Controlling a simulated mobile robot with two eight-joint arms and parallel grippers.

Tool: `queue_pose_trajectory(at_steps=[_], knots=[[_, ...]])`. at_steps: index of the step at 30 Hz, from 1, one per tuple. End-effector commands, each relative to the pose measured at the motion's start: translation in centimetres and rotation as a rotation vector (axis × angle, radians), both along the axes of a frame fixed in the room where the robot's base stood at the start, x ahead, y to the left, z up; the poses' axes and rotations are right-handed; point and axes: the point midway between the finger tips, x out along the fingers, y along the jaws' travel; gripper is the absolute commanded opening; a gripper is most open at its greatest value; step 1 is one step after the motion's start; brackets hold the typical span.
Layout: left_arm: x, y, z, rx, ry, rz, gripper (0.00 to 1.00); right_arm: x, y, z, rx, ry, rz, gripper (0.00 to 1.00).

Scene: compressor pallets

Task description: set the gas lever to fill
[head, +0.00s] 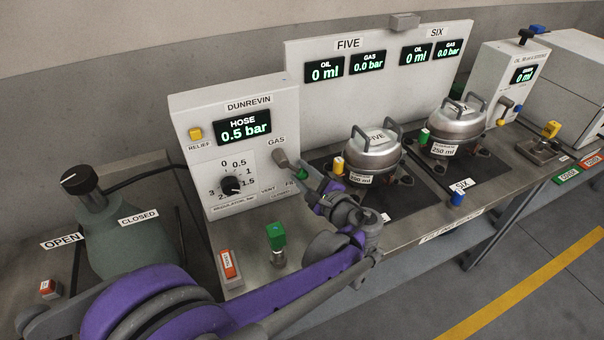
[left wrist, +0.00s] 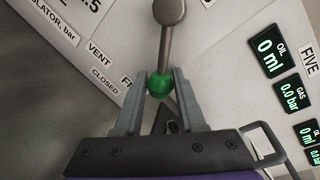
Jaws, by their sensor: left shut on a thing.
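The gas lever is on the front of the white DUNREVIN panel (head: 180,110), below the GAS label. Its grey pivot (head: 280,157) shows in the head view, with the stem slanting down and right. The stem lies just right of the partly hidden FILL label (left wrist: 127,80); VENT and CLOSED lie farther left. My right gripper is out of view.
A black regulator knob (head: 231,184) is left of the lever. A silver compressor (head: 374,150) marked FIVE stands close right of my gripper, another (head: 457,127) beyond. A green-topped fitting (head: 276,237) stands on the bench in front.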

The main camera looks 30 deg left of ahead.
Motion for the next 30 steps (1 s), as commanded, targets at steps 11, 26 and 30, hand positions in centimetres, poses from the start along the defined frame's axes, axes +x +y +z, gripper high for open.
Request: queue_pose_trajectory(at_steps=[11,26,30], knots=[[0.0,0.0,0.1,0.002,0.0,-0.001,0.51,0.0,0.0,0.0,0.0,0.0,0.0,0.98],[-3.8,-6.5,1.0,0.0,0.0,-0.008,0.51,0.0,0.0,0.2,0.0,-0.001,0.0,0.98],[-4.9,-8.2,1.3,0.001,0.0,-0.004,0.51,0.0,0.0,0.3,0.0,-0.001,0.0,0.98]])
